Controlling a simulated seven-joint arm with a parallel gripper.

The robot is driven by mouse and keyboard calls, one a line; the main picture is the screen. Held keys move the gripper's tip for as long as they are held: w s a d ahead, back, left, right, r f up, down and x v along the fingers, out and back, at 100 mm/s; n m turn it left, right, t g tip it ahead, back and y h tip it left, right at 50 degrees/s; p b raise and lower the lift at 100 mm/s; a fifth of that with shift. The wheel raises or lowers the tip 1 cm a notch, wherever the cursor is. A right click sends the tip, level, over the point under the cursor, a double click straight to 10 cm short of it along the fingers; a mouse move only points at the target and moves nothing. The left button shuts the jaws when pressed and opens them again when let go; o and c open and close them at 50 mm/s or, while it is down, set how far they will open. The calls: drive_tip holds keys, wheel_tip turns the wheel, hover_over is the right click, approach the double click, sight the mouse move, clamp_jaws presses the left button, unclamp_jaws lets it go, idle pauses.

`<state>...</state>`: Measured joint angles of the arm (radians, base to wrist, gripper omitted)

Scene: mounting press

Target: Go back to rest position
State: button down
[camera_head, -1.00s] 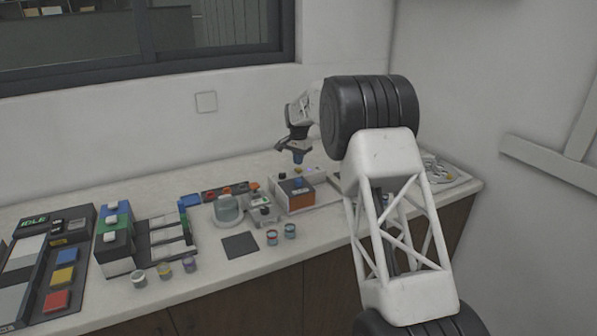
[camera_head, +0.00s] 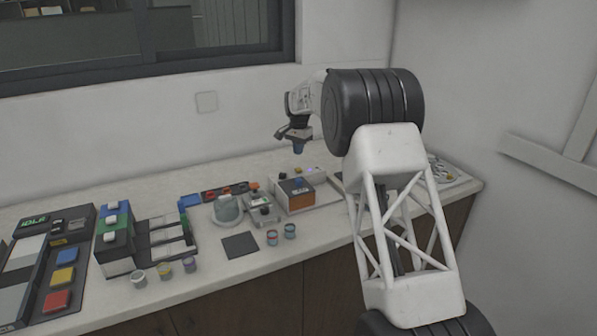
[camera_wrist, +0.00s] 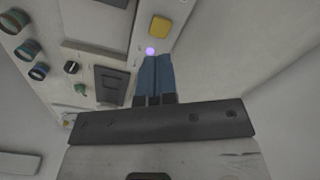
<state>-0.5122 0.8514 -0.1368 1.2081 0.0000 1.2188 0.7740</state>
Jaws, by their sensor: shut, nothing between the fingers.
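My gripper (camera_head: 298,149) is in the air above the orange-and-white press unit (camera_head: 296,194) on the bench, apart from everything below it. Its fingers are blue at the tips. In the wrist view my gripper (camera_wrist: 151,60) shows its two blue fingers side by side, closed together with nothing between them. A small glowing purple spot (camera_wrist: 150,51) shows near the fingertips, above a pale panel with a yellow square button (camera_wrist: 160,27).
The bench (camera_head: 205,280) runs along the wall. Several small cups, a dark square mat (camera_head: 240,245), a machine with blue, yellow and red buttons (camera_head: 62,275) and a white tray (camera_head: 447,172) stand on it. The air around my gripper is clear.

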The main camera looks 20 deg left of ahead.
drive_tip(key=shift+r, duration=0.3)
drive_tip(key=shift+d+r, duration=0.1)
drive_tip(key=shift+d+r, duration=0.15)
drive_tip(key=s+d+r, duration=0.6)
drive_tip(key=d, duration=0.3)
drive_tip(key=s+d+r+n+t, duration=0.1)
drive_tip(key=s+d+r, duration=0.5)
drive_tip(key=d, duration=0.4)
drive_tip(key=s+d+r, duration=0.5)
drive_tip(key=d+r, duration=0.1)
drive_tip(key=d, duration=0.3)
drive_tip(key=s+d+r, duration=0.3)
drive_tip(key=s+d, duration=1)
drive_tip(key=s, duration=0.4)
drive_tip(key=s+d+f, duration=0.3)
drive_tip(key=s+d, duration=0.1)
drive_tip(key=s, duration=0.7)
drive_tip(key=s+d+f+n+t, duration=0.1)
drive_tip(key=s+d+f, duration=0.3)
drive_tip(key=s, duration=0.7)
drive_tip(key=s+d+f, duration=0.3)
drive_tip(key=s+d, duration=0.2)
drive_tip(key=s, duration=0.6)
drive_tip(key=shift+s+d+f+n+t, duration=0.25)
drive_tip(key=shift+s+d+n+t, duration=0.05)
drive_tip(key=shift+s+n, duration=0.1)
